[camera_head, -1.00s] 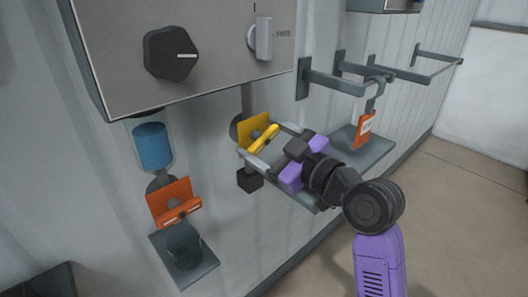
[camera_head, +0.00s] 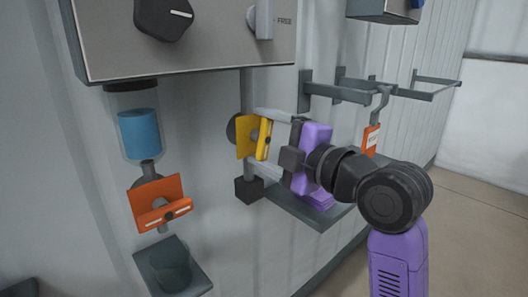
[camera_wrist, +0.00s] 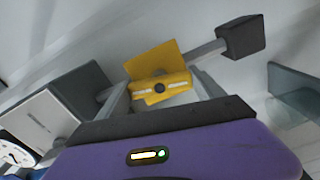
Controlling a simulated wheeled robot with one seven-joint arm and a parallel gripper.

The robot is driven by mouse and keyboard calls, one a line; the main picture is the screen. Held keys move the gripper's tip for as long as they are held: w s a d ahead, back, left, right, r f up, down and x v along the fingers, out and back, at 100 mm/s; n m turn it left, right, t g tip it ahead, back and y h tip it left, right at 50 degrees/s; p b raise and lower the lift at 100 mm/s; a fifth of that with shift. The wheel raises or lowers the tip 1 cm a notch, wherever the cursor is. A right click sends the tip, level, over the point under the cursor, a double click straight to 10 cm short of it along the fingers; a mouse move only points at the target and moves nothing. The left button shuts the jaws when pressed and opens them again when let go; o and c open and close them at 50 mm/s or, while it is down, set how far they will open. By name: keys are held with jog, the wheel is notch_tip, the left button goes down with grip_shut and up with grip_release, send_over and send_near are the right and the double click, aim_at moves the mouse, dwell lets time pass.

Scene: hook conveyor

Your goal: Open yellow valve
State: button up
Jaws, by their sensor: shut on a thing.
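The yellow valve has a flat yellow plate (camera_head: 246,134) on a grey vertical pipe under the control box. Its bar handle (camera_head: 263,138) stands nearly upright in the head view. A dark block (camera_head: 249,189) ends the pipe below the valve.
An orange valve (camera_head: 160,203) hangs below a clear vessel with blue contents (camera_head: 140,133) at the left, above a shelf with a cup (camera_head: 170,266). The control box (camera_head: 185,45) is overhead. A grey shelf (camera_head: 300,209) lies below my gripper; wall hooks (camera_head: 375,92) hold an orange tag (camera_head: 371,139).

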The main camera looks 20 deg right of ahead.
jog(key=shift+f+n+b, duration=0.15)
jog(key=shift+n+b, duration=0.7)
jog(key=shift+n, duration=0.25)
jog(key=shift+a, duration=0.1)
jog(key=o, duration=1.4)
jog(key=shift+c, duration=0.2)
jog(key=v, duration=0.8)
